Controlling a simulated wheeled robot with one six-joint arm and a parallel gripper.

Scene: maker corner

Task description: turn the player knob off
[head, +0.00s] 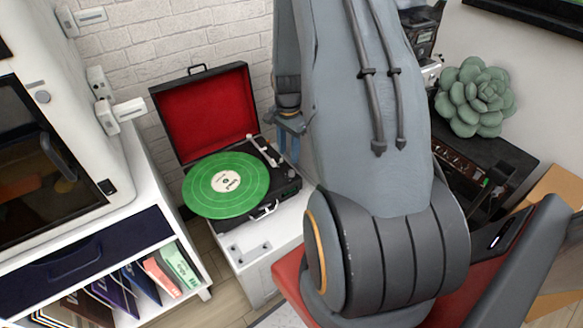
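The record player (290,188) is an open black case with a red-lined lid (207,112), standing on a white cabinet against the brick wall. A green record (226,184) with a pale label lies on its platter. The tonearm (264,150) runs along the right side of the deck. My gripper (289,160) points down over or just behind the deck's right rear corner, partly hidden by my arm. Its fingers look narrow and close together; I cannot tell their gap or whether they touch anything. The player knob cannot be made out clearly; it may be small or behind the fingers.
A white machine (75,120) stands at the left above a shelf with record sleeves (150,280). A green succulent (475,97) and a black device (455,165) are at the right. My arm blocks the middle. The white cabinet top (255,245) before the player is mostly clear.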

